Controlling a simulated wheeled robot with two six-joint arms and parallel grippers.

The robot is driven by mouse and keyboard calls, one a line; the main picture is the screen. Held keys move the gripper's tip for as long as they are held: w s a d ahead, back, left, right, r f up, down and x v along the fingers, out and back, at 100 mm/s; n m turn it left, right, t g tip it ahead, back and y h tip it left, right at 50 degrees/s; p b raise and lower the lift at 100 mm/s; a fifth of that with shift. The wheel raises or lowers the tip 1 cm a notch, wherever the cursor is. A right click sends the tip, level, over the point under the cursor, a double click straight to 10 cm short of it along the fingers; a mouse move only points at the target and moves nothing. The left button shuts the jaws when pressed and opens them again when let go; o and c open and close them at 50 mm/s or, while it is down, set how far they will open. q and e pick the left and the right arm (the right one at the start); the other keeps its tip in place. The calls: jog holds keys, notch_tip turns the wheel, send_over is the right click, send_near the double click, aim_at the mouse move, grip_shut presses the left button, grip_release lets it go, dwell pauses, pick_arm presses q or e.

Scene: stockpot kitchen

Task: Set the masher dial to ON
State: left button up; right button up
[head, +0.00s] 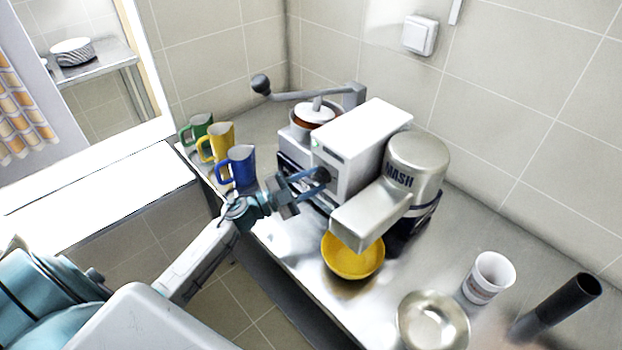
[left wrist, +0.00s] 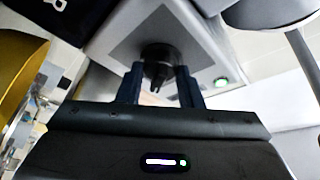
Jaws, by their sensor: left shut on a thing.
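The masher (head: 400,190) is a white box with a metal drum marked MASH and a metal spout, standing on the steel counter. Its dark round dial (head: 323,175) is on the white front face. The dial also shows in the left wrist view (left wrist: 158,62), on a grey plate. My left gripper (head: 312,180) reaches in from the left and is shut on the dial, with one finger on each side of it. A small green light (left wrist: 221,82) glows on the face near the dial. The dial's markings cannot be read. My right gripper is not in view.
Green (head: 197,130), yellow (head: 220,140) and blue (head: 240,165) jugs stand left of the masher. A yellow bowl (head: 352,262) sits under the spout. A metal bowl (head: 433,325), white cup (head: 489,278) and black tube (head: 560,305) are at right.

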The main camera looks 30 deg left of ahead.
pick_arm(q)
jog(key=shift+r+m+g+p, duration=0.1)
jog(key=shift+m+g+p, duration=0.3)
jog(key=shift+m, duration=0.6)
jog(key=o, duration=1)
jog(key=shift+w, duration=0.1)
jog(key=shift+b+v, duration=2.45)
jog(key=shift+v, duration=2.95)
